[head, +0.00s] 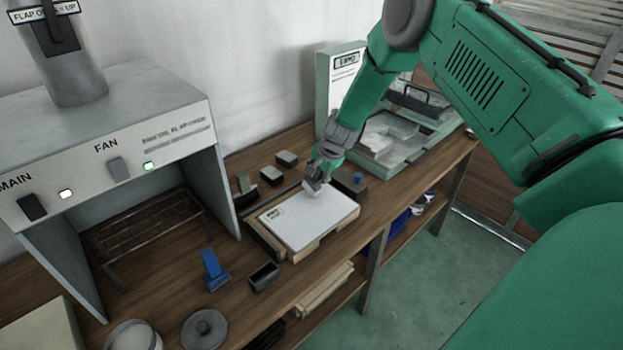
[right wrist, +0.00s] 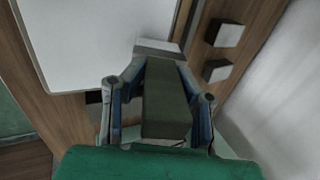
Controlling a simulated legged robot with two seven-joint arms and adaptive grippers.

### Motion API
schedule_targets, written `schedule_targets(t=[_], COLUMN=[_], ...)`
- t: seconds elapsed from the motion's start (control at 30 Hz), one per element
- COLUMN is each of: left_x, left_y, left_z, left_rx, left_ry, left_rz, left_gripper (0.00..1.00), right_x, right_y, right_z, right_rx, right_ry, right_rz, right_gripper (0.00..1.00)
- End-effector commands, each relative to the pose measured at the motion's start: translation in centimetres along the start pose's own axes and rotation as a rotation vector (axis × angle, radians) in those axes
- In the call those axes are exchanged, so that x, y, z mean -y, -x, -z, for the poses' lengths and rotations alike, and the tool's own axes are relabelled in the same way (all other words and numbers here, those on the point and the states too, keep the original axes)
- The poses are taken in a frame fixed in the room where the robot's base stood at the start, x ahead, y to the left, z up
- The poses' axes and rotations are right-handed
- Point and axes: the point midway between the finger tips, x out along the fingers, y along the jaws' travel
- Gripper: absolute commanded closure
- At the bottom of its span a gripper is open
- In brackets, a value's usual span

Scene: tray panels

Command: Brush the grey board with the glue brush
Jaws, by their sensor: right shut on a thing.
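The board (head: 318,222) is a pale grey-white sheet with a small printed label, lying flat on a wooden support on the bench. It fills the upper left of the right wrist view (right wrist: 95,40). My right gripper (head: 318,178) is above the board's far right part, its fingers shut on the brush. The brush shows in the right wrist view as a dark olive block (right wrist: 166,105) between the fingers, with a pale end (right wrist: 158,46) toward the board. Whether that end touches the board I cannot tell. My left gripper is in neither view.
Small blocks (head: 287,158) lie behind the board. A dark box (head: 350,186) with a blue knob sits to its right, near an open pale green case (head: 436,132). A blue stand (head: 213,271) and black tray (head: 264,276) are front left. A fan hood (head: 150,110) stands left.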

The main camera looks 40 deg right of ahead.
Motion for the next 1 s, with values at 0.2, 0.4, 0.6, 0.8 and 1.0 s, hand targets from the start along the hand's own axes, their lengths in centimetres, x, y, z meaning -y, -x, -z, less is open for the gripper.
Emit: schedule_targets(t=[0.2, 0.4, 0.6, 0.8, 1.0], left_x=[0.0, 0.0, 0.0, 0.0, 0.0], left_y=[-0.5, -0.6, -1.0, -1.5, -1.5], left_z=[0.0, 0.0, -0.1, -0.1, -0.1], left_rx=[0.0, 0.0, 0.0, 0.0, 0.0], left_ry=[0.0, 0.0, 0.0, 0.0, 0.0], left_rz=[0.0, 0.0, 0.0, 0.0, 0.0], left_gripper=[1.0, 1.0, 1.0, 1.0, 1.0], right_x=[0.0, 0.0, 0.0, 0.1, 0.0], right_y=[-0.1, -0.1, -0.2, -0.3, -0.2], right_z=[2.0, 2.7, 4.0, 5.8, 6.2], right_rx=[0.0, -0.001, -0.001, -0.001, 0.0], right_ry=[-0.001, 0.0, -0.001, -0.001, 0.0], right_rz=[0.001, 0.001, 0.001, 0.002, -0.001], right_gripper=[1.0, 1.0, 1.0, 1.0, 1.0])
